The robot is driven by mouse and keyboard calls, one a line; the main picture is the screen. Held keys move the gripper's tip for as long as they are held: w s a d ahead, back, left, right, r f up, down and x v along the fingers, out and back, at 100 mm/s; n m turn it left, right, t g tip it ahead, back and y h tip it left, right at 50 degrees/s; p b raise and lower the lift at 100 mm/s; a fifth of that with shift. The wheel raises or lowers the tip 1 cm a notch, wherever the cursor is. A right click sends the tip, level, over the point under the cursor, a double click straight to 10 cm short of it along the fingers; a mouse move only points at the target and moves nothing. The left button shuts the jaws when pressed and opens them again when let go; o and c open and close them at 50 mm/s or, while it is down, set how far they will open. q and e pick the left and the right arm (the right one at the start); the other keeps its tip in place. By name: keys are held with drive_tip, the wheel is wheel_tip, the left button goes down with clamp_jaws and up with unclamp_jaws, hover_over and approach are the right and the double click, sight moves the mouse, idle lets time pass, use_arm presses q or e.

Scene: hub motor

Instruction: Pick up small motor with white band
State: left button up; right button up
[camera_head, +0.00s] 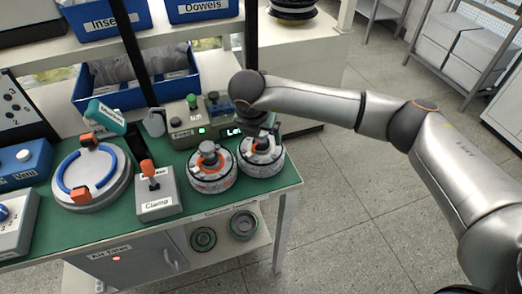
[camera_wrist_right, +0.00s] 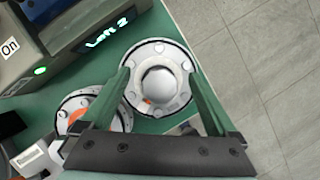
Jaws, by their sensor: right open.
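Two small round motors stand side by side near the right end of the green bench. The right motor (camera_head: 261,160) has a pale speckled side and a grey top. The left motor (camera_head: 211,178) has a similar pale side and an orange ring on top. My right gripper (camera_head: 262,136) points down over the right motor and partly hides its top. In the right wrist view, the open gripper (camera_wrist_right: 157,75) has one green finger on each side of the motor's round knob (camera_wrist_right: 160,84). Contact cannot be told. The left motor (camera_wrist_right: 88,108) is partly behind a finger. My left gripper is not in view.
A control box with a lit display (camera_head: 187,128) stands close behind the motors. A clamp box (camera_head: 157,195) with an orange lever and a round fixture (camera_head: 92,178) with a blue ring stand left. The bench's right edge is close to the right motor.

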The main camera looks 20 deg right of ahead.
clamp_jaws()
idle(0.7)
drive_tip(key=shift+w+r, duration=0.15)
drive_tip(key=shift+r, duration=0.1)
